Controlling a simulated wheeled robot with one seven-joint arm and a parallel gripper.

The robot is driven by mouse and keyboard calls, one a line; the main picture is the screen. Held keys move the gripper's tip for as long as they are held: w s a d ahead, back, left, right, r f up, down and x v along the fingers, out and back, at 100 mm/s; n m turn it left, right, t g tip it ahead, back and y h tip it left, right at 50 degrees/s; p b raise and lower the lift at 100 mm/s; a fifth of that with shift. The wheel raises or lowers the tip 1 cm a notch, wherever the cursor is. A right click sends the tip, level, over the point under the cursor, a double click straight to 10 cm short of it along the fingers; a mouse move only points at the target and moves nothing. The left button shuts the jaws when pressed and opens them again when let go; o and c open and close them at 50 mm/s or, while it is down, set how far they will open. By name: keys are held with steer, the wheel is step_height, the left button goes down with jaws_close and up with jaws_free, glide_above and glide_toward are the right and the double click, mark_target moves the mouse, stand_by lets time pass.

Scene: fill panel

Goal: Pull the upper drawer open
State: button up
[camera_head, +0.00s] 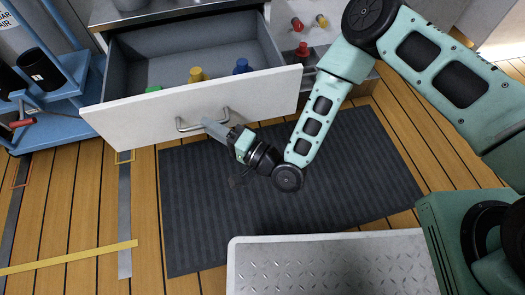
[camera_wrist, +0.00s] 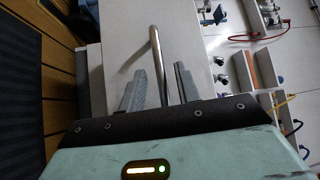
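The upper drawer (camera_head: 232,107) has a white front and a grey inside. It stands well out from the cabinet, open, with its inside in view. Its metal bar handle (camera_head: 182,126) is on the front, and it also shows in the wrist view (camera_wrist: 156,50). My gripper (camera_head: 206,122) is at the handle. In the wrist view my gripper's two fingers (camera_wrist: 160,72) are apart, one on each side of the bar, with a visible gap to it. The fingers look open around the handle, not clamped on it.
Green, yellow and blue capped items (camera_head: 196,74) are inside the drawer. A blue cart (camera_head: 70,85) stands at the left. A dark ribbed mat (camera_head: 330,190) lies on the wooden floor. A metal-topped platform (camera_head: 330,268) is in front. Red-topped items (camera_head: 302,50) are right of the drawer.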

steer(key=p+v, duration=0.5)
steer(key=v, duration=1)
steer(key=shift+s+d, duration=0.1)
steer(key=w+a+r+n+g+h+p, duration=0.2)
steer(key=w+a+r+n+g+h, duration=0.15)
steer(key=w+n+g, duration=0.35)
step_height(320, 180, up, 10)
steer(key=w+d+n+h+p, duration=0.1)
steer(key=w+d+n+h, duration=0.15)
steer(key=n+h, duration=0.3)
steer(key=s+d+r+g+h+p, duration=0.1)
steer(key=s+d+r+h, duration=0.4)
steer(key=s+r, duration=0.4)
steer(key=s+d+r+g+h+p, duration=0.2)
steer(key=s+d+r, duration=0.55)
steer(key=r, duration=0.35)
step_height(320, 180, up, 39)
steer(key=p, duration=3.7)
steer(key=shift+w+d+f+p, duration=0.15)
steer(key=shift+w+f+p, duration=0.1)
steer(key=shift+p, duration=0.1)
